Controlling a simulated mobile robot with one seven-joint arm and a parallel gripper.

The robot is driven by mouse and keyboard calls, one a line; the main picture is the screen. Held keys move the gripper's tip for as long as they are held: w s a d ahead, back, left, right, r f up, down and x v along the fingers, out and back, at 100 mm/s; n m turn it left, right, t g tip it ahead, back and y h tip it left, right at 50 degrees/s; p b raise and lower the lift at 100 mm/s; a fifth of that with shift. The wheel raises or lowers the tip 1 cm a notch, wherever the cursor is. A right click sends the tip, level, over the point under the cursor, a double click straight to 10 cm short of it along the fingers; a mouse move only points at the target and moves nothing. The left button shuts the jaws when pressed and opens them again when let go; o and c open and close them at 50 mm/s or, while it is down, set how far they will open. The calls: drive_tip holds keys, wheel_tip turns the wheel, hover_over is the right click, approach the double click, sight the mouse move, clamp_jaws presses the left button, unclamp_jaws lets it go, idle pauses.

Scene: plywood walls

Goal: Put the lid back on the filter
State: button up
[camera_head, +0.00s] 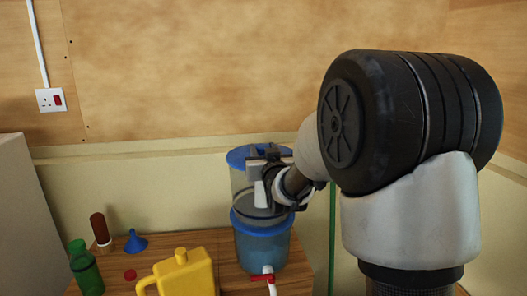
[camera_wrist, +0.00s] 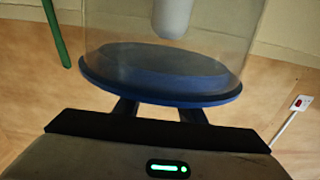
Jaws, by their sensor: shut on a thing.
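The filter has a clear upper chamber (camera_head: 241,187), a blue lower part (camera_head: 262,246) and a red and white tap (camera_head: 265,272) low at the front. The blue lid (camera_head: 239,157) is at the top of the clear chamber and looks about level. My gripper (camera_head: 266,172) is shut on the lid's near edge. In the wrist view, which is upside down, the gripper's dark fingers (camera_wrist: 158,110) meet the lid's rim (camera_wrist: 160,95). The clear wall and a white filter candle (camera_wrist: 172,18) show beyond it. I cannot tell whether the lid is fully seated.
A yellow jug (camera_head: 184,274) stands in front of the filter on the wooden table. To the left are a blue funnel (camera_head: 135,242), a brown bottle (camera_head: 100,230), a green bottle (camera_head: 86,270) and a red cap (camera_head: 130,275). A green pole (camera_head: 332,235) stands right of the filter.

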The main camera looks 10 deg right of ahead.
drive_tip(key=shift+f+b, duration=0.2)
drive_tip(key=shift+b, duration=0.25)
idle(0.5)
drive_tip(key=o, duration=1.2)
drive_tip(key=s+b, duration=0.2)
drive_tip(key=s, duration=1.5)
drive_tip(key=s+f+g, duration=0.5)
drive_tip(key=s+g, duration=0.1)
drive_tip(key=s, duration=0.5)
drive_tip(key=s+f+g, duration=0.5)
drive_tip(key=s+g, duration=0.1)
drive_tip(key=s, duration=0.6)
wheel_tip(320, 180, up, 18)
drive_tip(key=p, duration=1.8)
drive_tip(key=shift+s+r, duration=0.25)
drive_tip(key=shift+s, duration=0.2)
